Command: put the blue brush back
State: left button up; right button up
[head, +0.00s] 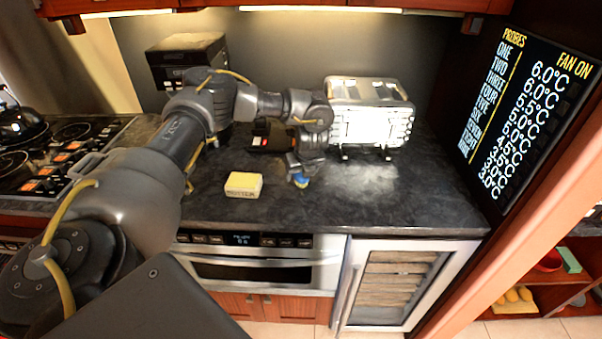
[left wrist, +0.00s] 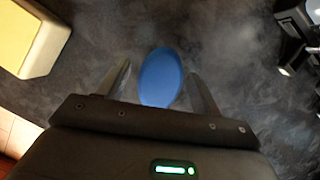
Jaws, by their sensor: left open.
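The blue brush (head: 300,180) stands on the dark countertop (head: 250,205), close to its middle. In the left wrist view the brush (left wrist: 161,78) shows as a blue oval between the two fingers. My left gripper (head: 298,170) reaches down over the brush from above. In the left wrist view my left gripper (left wrist: 160,88) is open, with a finger on each side of the brush and a gap visible by both. How deep the fingers reach around it is hard to tell. My right gripper is not in view.
A yellow butter block (head: 243,185) lies left of the brush. A microwave drawer (head: 258,262) and glass-door cabinet (head: 395,285) are below the counter. The stove (head: 65,150) is at left.

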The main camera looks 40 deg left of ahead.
pick_arm(q)
jog(key=v, duration=1.2)
jog(key=shift+r, duration=0.2)
